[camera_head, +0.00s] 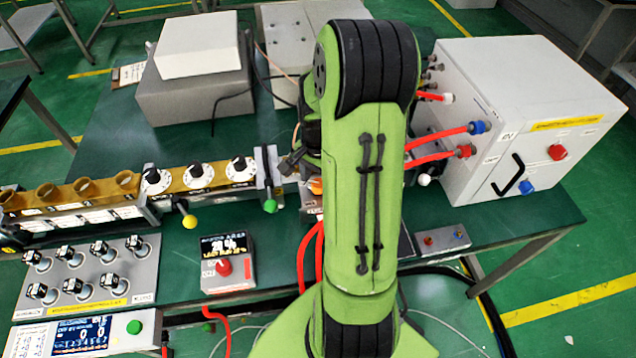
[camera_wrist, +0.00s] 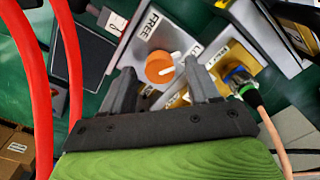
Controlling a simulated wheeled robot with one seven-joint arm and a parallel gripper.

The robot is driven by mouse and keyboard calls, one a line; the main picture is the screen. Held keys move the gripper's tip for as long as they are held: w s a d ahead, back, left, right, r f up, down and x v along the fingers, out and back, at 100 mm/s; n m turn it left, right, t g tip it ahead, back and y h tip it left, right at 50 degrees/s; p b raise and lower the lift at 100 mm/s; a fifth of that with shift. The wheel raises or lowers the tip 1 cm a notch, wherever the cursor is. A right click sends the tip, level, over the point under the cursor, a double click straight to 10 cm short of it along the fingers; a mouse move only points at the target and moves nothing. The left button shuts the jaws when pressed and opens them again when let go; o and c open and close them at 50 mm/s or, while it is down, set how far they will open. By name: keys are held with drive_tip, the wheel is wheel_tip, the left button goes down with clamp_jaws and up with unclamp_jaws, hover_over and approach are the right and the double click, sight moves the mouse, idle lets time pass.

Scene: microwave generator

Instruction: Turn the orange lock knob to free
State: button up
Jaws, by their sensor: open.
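The orange lock knob (camera_wrist: 158,67) shows near the middle of the wrist view, on a light grey plate (camera_wrist: 137,47). The plate has a "FREE" label on the knob's upper left and a partly hidden label starting with "L" on its right. A white mark on the knob seems to point right, toward the "L" label. My gripper (camera_wrist: 160,77) is open and empty, with one finger on each side of the knob in the picture; I cannot tell whether they touch it. In the head view my green arm hides most of the knob, leaving a small orange patch (camera_head: 315,185).
A blue-and-black connector (camera_wrist: 240,80) with a cable is close to the right finger. Red hoses (camera_wrist: 66,60) run along the left. In the head view, a white cabinet (camera_head: 560,95) with red hoses stands right, and a row of dials (camera_head: 200,174) stands left.

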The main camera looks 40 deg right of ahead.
drive_tip(key=shift+f, duration=0.6)
drive_tip(key=c, duration=1)
drive_tip(key=shift+c, duration=0.2)
drive_tip(key=shift+r+n, duration=0.1)
drive_tip(key=shift+n, duration=0.2)
drive_tip(key=n, duration=0.5)
drive_tip(key=shift+n, duration=0.3)
drive_tip(key=n, duration=0.5)
drive_tip(key=shift+n, duration=0.3)
